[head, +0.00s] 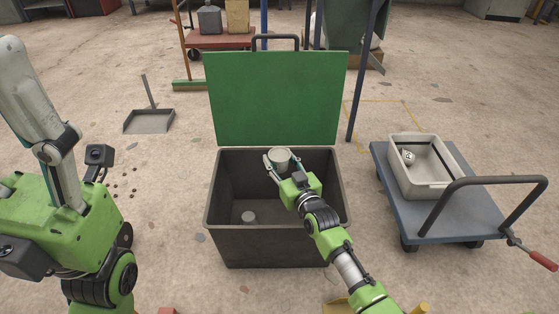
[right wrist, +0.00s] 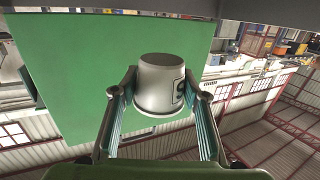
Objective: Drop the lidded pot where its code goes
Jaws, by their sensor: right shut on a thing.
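The pale grey lidded pot (head: 279,156) is held by my right gripper (head: 281,165), above the dark bin (head: 272,245) whose green lid (head: 277,98) stands open behind it. In the right wrist view the pot (right wrist: 155,84) sits between both fingers of the gripper (right wrist: 160,100). A dark letter, seemingly an S, shows partly on its side.
A blue cart (head: 450,213) at the right carries a pale tray (head: 420,190) with a small white, letter-marked pot (head: 408,157) in it. A dustpan (head: 149,121) lies on the floor behind left. A dark post (head: 365,75) stands behind the bin's right side.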

